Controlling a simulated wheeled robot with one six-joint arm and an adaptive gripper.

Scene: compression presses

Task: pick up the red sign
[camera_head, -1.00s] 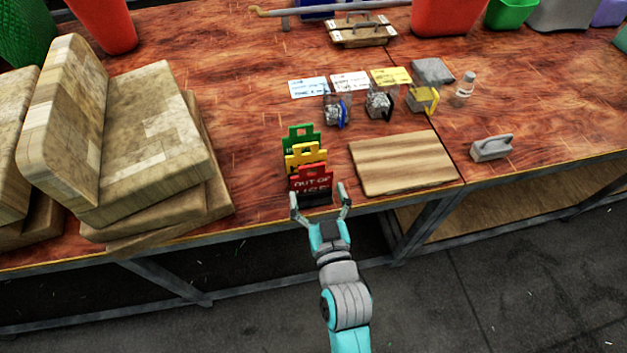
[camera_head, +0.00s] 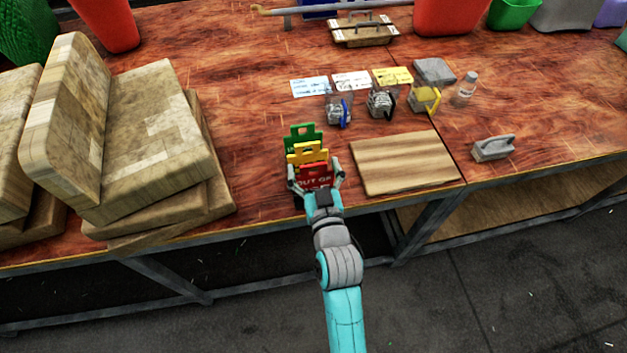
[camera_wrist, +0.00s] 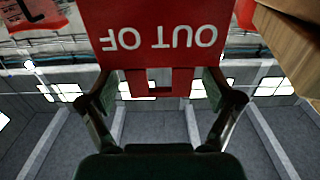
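The red sign (camera_head: 315,177) with white "OUT OF" lettering stands at the front of a row of signs near the table's front edge. Yellow (camera_head: 307,153) and green (camera_head: 301,136) signs stand behind it. My gripper (camera_head: 316,182) is at the red sign, with its fingers apart on either side of it. In the wrist view the red sign (camera_wrist: 152,62) fills the upper middle, upside down, and its handle end reaches between my open fingers (camera_wrist: 160,92). I see no clear contact of the fingers with the sign. The sign's lower part is hidden by my gripper in the head view.
A wooden board (camera_head: 404,163) lies to the right of the signs. Stacked wooden blocks (camera_head: 150,140) stand to the left. Small jugs (camera_head: 381,102) and cards (camera_head: 351,81) are behind. A grey handled block (camera_head: 493,148) sits at the right front edge.

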